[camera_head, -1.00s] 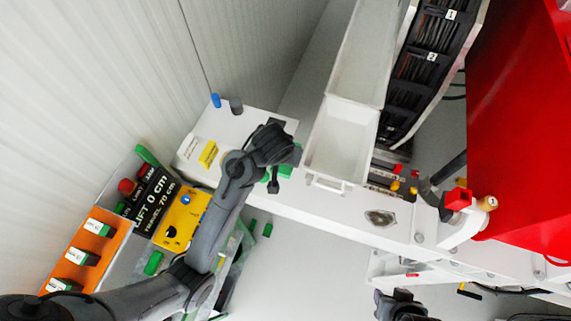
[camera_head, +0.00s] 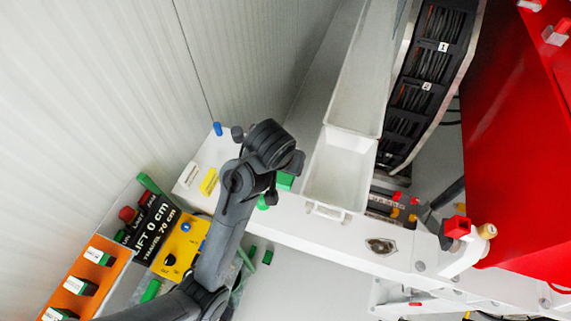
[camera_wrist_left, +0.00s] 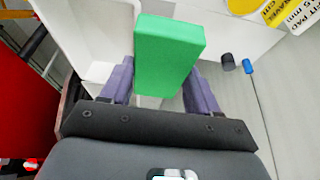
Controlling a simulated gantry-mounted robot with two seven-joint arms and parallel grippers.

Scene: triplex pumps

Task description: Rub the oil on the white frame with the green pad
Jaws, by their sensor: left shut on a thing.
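My left gripper (camera_wrist_left: 160,82) is shut on the green pad (camera_wrist_left: 170,48), a thick block that stands out between its two fingers in the left wrist view. In the head view the green pad (camera_head: 286,181) shows only partly, beside the dark wrist of my left arm, above the left part of the white frame (camera_head: 325,228). A small glossy brownish patch (camera_head: 380,246), which looks like the oil, lies on the frame to the right of the pad, well apart from it. My right gripper is not in view.
A white open tray (camera_head: 339,170) stands just right of the pad. A red housing (camera_head: 515,150) and a white bracket with a red block (camera_head: 457,227) stand further right. A yellow control box (camera_head: 180,243) is at left. The frame around the patch is clear.

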